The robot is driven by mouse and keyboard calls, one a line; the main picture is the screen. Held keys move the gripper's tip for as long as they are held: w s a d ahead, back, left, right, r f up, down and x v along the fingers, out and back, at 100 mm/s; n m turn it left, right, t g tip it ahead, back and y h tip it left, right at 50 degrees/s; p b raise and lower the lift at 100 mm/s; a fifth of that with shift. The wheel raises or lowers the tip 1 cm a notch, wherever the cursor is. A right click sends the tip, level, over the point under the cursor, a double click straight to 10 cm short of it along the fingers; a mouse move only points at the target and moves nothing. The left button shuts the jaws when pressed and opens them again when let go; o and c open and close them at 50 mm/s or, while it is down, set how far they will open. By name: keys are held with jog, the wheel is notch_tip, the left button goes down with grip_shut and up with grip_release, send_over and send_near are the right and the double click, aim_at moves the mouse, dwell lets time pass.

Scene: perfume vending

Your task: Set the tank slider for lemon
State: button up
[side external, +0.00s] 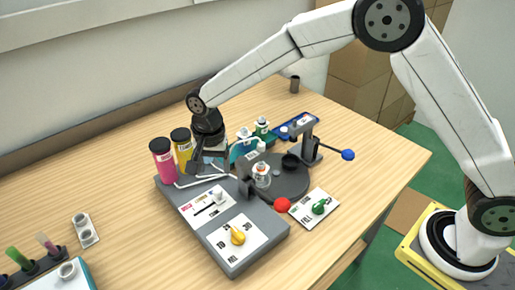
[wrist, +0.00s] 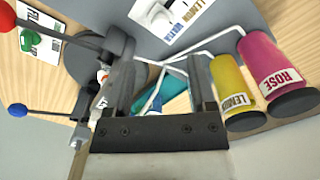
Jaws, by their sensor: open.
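The tank slider is a white panel (side external: 199,207) with a dark slot on the grey machine. Its pale knob (side external: 218,196) stands toward the right end in the side view. In the wrist view, the knob (wrist: 161,17) shows at the top edge, beside the WATER label; a LEMON label (wrist: 205,7) lies right of it. My gripper (side external: 208,165) is open and empty above the machine's back edge, behind the slider; its fingers also show in the wrist view (wrist: 160,80). The yellow lemon tank (side external: 184,150) stands beside it. Part of the panel is cut off in the wrist view.
The pink rose tank (side external: 162,162) stands left of the lemon tank. A panel with a yellow dial (side external: 238,235) is in front. A dark turntable (side external: 289,183) with a bottle (side external: 261,175), a red ball (side external: 282,205) and a blue-knobbed lever (side external: 348,155) are right.

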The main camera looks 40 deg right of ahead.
aim_at(217, 189)
jog(key=shift+f, duration=0.2)
jog(key=shift+f, duration=3.8)
jog(key=shift+c, duration=0.2)
grip_shut()
